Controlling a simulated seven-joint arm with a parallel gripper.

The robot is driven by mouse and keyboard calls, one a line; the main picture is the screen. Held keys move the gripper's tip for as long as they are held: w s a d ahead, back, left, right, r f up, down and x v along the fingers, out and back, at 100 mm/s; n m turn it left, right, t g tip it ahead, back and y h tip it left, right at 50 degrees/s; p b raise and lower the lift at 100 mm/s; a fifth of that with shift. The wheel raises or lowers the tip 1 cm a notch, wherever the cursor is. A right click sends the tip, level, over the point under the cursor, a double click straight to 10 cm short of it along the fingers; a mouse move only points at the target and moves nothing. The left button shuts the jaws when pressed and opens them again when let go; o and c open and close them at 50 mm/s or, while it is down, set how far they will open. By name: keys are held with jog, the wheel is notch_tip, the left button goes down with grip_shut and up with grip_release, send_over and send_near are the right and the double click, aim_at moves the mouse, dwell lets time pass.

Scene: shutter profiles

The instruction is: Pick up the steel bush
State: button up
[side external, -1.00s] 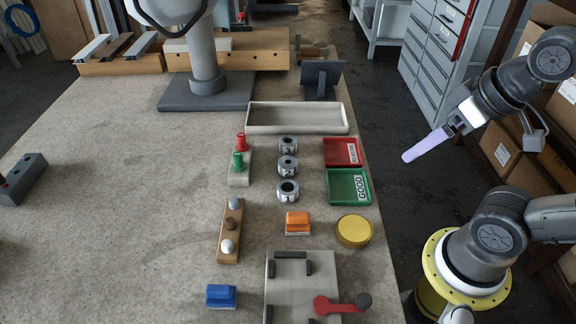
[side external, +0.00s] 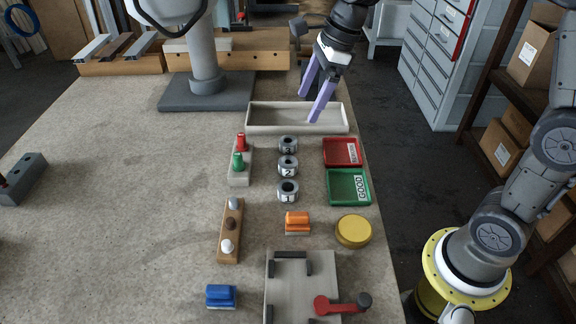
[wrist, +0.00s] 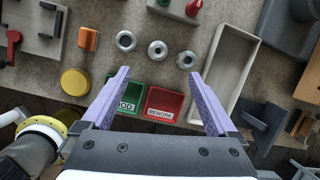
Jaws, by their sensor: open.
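A wooden strip holds a grey, steel-looking bush (side external: 233,203), a brown one (side external: 231,224) and a white one (side external: 227,247) in a row. To its right, three grey metal rings on the table are numbered 1 (side external: 287,191), 2 (side external: 287,166) and 3 (side external: 288,144). My gripper (side external: 311,106) has purple fingers, spread and empty, above the long pale tray, away from the strip and up and right of the rings. In the wrist view the rings (wrist: 157,48) lie beyond the open fingertips (wrist: 160,75); the wooden strip is not visible there.
A red tray (side external: 341,152) and a green tray marked GOOD (side external: 347,187) stand right of the rings. The table's left side is mostly clear.

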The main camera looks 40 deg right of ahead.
jog(key=g, duration=0.1)
send_over(290, 159)
jog(key=s, duration=0.1)
jog(key=f, duration=1.2)
jog(key=shift+s+d, duration=0.2)
jog(key=shift+d, duration=0.1)
jog(key=shift+x, duration=2.95)
jog(key=shift+r, duration=0.1)
grip_shut()
